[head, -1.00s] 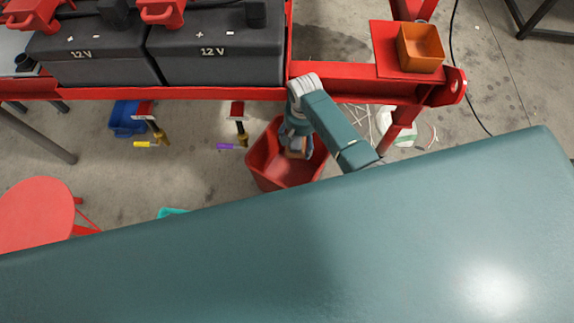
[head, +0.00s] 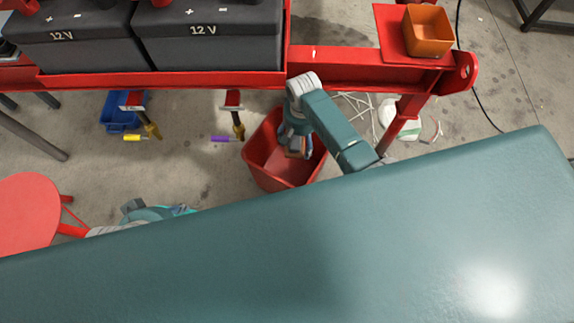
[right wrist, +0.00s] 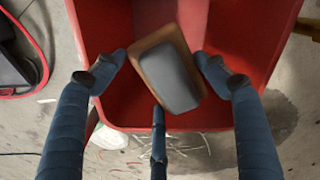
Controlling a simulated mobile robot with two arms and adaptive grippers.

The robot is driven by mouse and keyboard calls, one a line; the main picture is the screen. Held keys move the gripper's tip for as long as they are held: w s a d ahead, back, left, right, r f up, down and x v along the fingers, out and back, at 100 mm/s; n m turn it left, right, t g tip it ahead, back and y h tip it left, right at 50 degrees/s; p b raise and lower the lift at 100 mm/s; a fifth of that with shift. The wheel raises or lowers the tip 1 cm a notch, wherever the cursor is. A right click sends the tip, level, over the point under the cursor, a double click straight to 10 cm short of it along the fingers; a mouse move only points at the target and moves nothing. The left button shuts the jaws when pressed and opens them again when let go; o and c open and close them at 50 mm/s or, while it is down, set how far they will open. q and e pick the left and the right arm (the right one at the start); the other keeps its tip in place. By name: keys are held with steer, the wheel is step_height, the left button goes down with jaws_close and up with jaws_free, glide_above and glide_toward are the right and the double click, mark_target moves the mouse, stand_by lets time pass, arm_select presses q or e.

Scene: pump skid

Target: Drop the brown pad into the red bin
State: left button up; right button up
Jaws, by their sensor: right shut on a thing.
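The brown pad (right wrist: 167,67) is a block with a brown edge and a grey face, tilted in the right wrist view. My right gripper (right wrist: 163,68) is shut on it, with one finger on each side. In the head view the right gripper (head: 296,145) reaches down over the red bin (head: 256,160), and the pad shows small and partly hidden within the bin's outline. The bin's floor and walls lie behind the pad in the wrist view. Part of my left arm (head: 145,214) shows at the lower left; its fingers cannot be made out.
A red beam (head: 170,80) carrying two 12 V batteries (head: 207,45) runs behind the bin. An orange box (head: 428,32) sits on a red plate at the right. A blue bin (head: 117,118) and a red stool (head: 25,212) stand left.

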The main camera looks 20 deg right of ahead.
steer(key=o, duration=1.2)
step_height(320, 180, up, 7)
steer(key=shift+r, duration=0.2)
